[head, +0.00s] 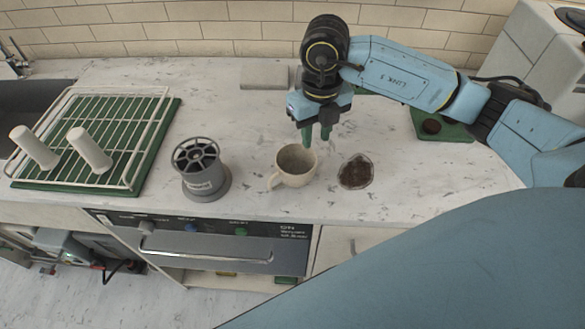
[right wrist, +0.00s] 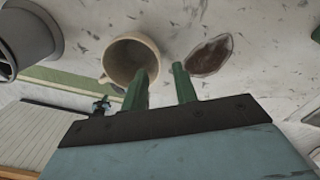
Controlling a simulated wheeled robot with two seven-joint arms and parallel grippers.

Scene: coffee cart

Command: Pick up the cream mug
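The cream mug (head: 296,167) stands upright on the marble counter, with its handle toward the lower left in the head view. It looks empty inside. It also shows in the right wrist view (right wrist: 121,65), just beyond the fingers. My right gripper (head: 317,138) points down above and slightly behind the mug's right side. Its green fingers (right wrist: 161,82) are apart with nothing between them. In the right wrist view one fingertip overlaps the mug's rim; I cannot tell whether they touch. My left gripper is not in view.
A brown spill or dish (head: 356,172) lies right of the mug. A grey slotted holder (head: 202,170) stands to its left. A wire rack (head: 133,145) with two white cylinders is at the far left. A grey block (head: 264,77) sits behind. The counter's front edge is close to the mug.

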